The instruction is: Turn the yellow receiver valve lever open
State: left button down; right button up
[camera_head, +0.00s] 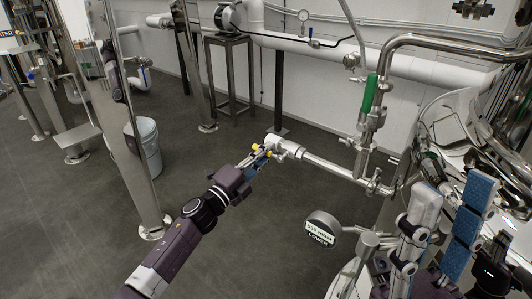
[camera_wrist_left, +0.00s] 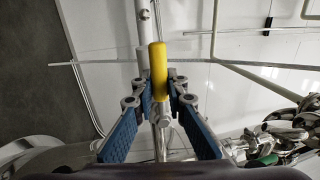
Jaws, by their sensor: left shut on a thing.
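The yellow valve lever (camera_wrist_left: 158,72) stands between the two fingertips of my left gripper (camera_wrist_left: 160,96) in the left wrist view. The blue-padded fingers are shut on it. In the head view my left gripper (camera_head: 262,154) is at the end of a horizontal steel pipe, and bits of yellow lever (camera_head: 256,147) show at its tips. The valve (camera_head: 276,144) there is partly hidden by the fingers. My right gripper (camera_head: 446,222) is at the lower right of the head view, its fingers apart and nothing seen between them.
A vertical pipe with a green sleeve (camera_head: 370,95) rises right of the valve. A shiny steel tank (camera_head: 470,125) fills the right side. A white bucket (camera_head: 147,146) is on the floor at left, beside a steel post (camera_head: 128,130).

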pick_arm(q)
jog(key=c, duration=1.9)
grip_release()
jog(key=shift+c, duration=0.2)
jog(key=shift+s+a, duration=0.1)
jog(key=shift+s+a+f, duration=0.1)
jog(key=shift+s+a, duration=0.05)
jog(key=v, duration=1.1)
jog(key=shift+s, duration=0.15)
jog(key=shift+a, duration=0.15)
